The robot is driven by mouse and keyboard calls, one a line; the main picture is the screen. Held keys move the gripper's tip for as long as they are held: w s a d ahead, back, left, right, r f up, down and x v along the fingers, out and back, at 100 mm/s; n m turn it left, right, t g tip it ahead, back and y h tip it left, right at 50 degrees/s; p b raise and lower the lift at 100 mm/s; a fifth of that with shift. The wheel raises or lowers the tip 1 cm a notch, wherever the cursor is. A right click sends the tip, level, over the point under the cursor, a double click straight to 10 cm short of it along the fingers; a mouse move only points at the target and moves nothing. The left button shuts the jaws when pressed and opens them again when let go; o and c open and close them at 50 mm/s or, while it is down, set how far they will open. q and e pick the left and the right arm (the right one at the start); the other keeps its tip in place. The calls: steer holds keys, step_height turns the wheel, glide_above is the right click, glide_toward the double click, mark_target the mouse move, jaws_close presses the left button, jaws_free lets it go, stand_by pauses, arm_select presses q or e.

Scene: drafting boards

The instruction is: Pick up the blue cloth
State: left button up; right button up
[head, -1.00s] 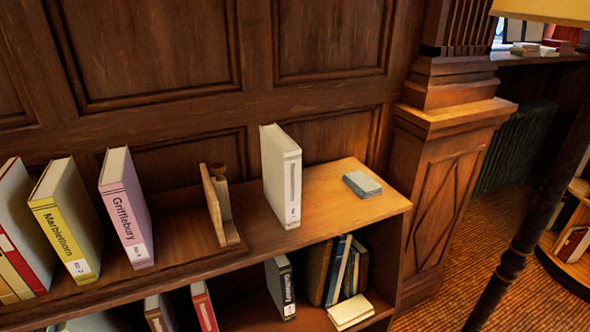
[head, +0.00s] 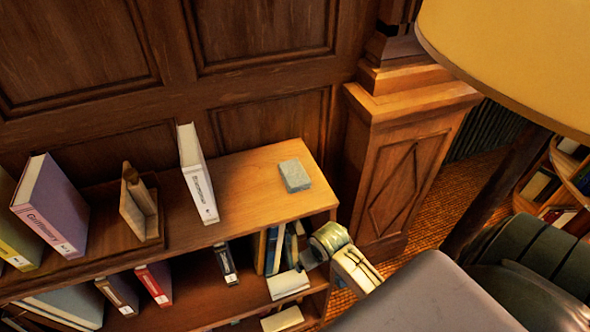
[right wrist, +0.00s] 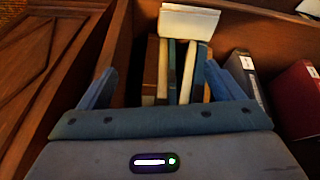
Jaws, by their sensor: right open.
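The blue cloth (head: 295,176) is a small, folded, pale blue-grey block. It lies flat on the right end of the bookcase's wooden top (head: 262,206) in the head view. My right gripper (head: 316,256) comes in from the lower right in the head view, below and a little right of the cloth, by the bookcase's right end. In the right wrist view its two blue fingers (right wrist: 162,78) are spread apart with nothing held between them. They face the books of the lower shelf. The cloth does not show in the right wrist view. My left gripper is not in view.
A white upright book (head: 197,175) stands left of the cloth, and a wooden bookend (head: 138,210) farther left. The lower shelf holds several books and a cream book (head: 288,285) lying flat. A lamp shade (head: 520,55) hangs at the upper right. The top around the cloth is clear.

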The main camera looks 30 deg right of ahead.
step_height(320, 180, up, 16)
steer(key=w+p, duration=0.3)
steer(key=m, duration=0.2)
glide_toward(294, 172)
steer(key=p+x, duration=0.1)
steer(key=x, duration=0.3)
steer(key=shift+s+d+p, duration=0.1)
steer(key=shift+p, duration=0.3)
steer(key=shift+f+p, duration=0.25)
steer(key=shift+p, duration=0.05)
steer(key=p+x, duration=0.2)
steer(key=x, duration=0.1)
steer(key=shift+w+f, duration=0.2)
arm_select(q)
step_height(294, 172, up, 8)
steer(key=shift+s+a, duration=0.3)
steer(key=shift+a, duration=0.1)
arm_select(e)
steer(key=shift+w+f, duration=0.15)
steer(key=shift+f, duration=0.45)
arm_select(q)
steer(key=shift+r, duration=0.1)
arm_select(e)
steer(key=c, duration=1.1)
steer(key=shift+o, duration=0.2)
steer(key=shift+r, duration=0.1)
